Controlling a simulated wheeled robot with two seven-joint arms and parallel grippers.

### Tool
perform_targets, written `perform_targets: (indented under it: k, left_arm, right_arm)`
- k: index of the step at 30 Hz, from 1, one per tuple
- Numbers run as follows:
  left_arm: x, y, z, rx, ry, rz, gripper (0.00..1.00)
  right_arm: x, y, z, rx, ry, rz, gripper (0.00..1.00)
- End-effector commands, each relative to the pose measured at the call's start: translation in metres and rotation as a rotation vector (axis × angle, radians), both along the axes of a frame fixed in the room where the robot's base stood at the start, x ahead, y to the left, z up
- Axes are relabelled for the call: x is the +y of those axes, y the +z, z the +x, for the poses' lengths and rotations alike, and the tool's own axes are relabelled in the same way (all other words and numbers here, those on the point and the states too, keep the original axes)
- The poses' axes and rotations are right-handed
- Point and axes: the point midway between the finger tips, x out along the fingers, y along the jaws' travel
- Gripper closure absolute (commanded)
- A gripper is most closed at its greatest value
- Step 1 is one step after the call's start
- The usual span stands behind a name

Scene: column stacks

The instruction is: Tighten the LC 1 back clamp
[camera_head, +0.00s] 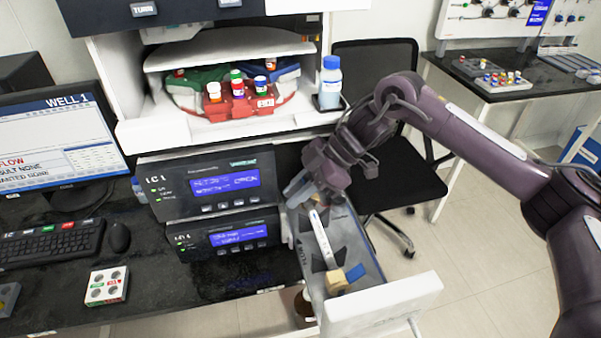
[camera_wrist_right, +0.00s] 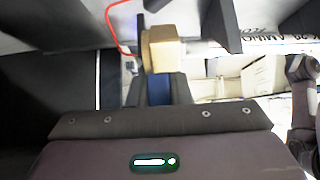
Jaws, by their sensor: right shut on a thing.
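The LC 1 unit (camera_head: 205,182) stands on the bench with a lit blue display. Its column drawer (camera_head: 381,308) is pulled out to its right. A white column (camera_head: 322,238) lies along the drawer. At its near end is a tan clamp block (camera_head: 336,280) with a blue part (camera_head: 355,272). My right gripper (camera_head: 300,190) reaches down at the drawer's back end and is shut on the back clamp, which it mostly hides. In the right wrist view a tan block (camera_wrist_right: 165,52) shows with a blue part (camera_wrist_right: 158,90) below it. My left gripper is out of view.
A second unit (camera_head: 228,236) sits below LC 1. Above are a tray of capped vials (camera_head: 240,105) and a blue-capped bottle (camera_head: 331,82). A monitor (camera_head: 55,140) and keyboard (camera_head: 50,243) are left. A black chair (camera_head: 400,170) stands behind the drawer.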

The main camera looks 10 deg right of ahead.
Motion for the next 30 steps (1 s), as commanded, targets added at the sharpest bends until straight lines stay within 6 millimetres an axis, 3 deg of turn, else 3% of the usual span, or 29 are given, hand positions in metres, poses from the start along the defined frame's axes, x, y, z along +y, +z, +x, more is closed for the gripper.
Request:
perform_targets:
  k: [1, 18, 30]
  left_arm:
    - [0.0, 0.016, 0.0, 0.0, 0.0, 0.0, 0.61]
    - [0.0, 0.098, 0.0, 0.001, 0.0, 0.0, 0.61]
    - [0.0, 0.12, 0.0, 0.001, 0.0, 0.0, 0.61]
  right_arm:
    - [0.003, 0.009, 0.0, -0.002, 0.002, -0.046, 1.0]
    - [0.01, -0.005, 0.0, -0.019, 0.002, -0.513, 1.0]
    - [0.011, -0.014, 0.001, -0.024, -0.001, -0.64, 1.0]
